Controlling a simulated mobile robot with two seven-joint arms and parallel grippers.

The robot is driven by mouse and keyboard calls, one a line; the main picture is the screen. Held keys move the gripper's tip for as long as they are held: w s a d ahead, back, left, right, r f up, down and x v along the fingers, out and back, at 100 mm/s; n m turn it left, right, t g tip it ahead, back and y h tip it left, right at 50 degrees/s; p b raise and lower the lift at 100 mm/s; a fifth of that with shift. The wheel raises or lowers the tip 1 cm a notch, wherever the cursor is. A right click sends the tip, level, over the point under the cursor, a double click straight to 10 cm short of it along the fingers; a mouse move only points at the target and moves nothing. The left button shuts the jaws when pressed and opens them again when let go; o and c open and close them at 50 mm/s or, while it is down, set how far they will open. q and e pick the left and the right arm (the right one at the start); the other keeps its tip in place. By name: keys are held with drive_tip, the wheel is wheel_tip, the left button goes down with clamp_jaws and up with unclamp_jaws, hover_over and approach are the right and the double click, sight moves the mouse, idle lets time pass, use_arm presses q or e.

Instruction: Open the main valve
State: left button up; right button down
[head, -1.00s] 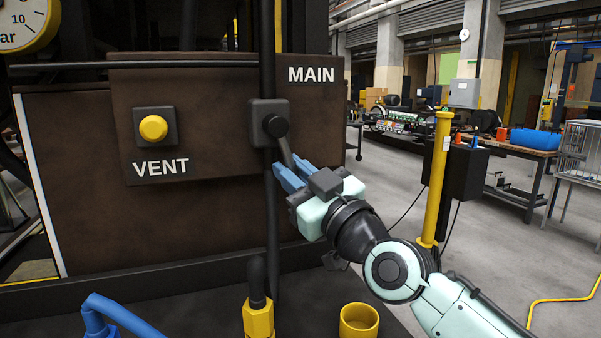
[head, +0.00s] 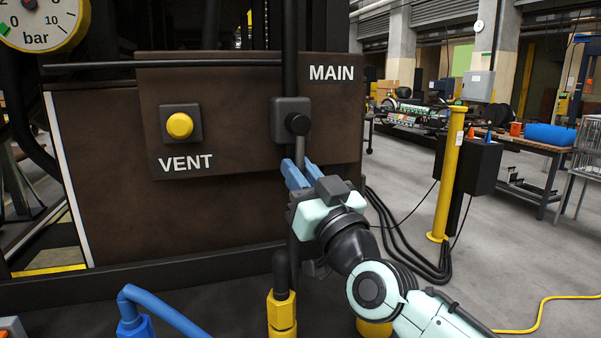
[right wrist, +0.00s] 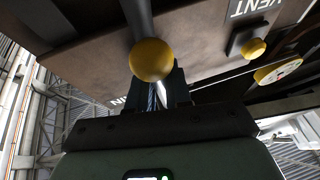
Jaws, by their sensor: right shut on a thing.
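In the right wrist view, a yellow ball knob (right wrist: 151,60) shows close in front of the dark fingers (right wrist: 158,92), partly hiding the gripped part. My left gripper is not in view.
A yellow VENT button (head: 180,126) sits left on the panel. A black vertical pipe (head: 291,40) passes by the valve.

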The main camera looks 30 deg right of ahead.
drive_tip(key=c, duration=1.1)
unclamp_jaws()
drive_tip(key=shift+a, duration=0.1)
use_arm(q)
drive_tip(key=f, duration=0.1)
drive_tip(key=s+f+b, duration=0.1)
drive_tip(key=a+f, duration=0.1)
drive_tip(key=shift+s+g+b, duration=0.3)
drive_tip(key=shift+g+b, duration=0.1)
use_arm(e)
drive_tip(key=v, duration=1.3)
drive_tip(key=shift+s, duration=0.25)
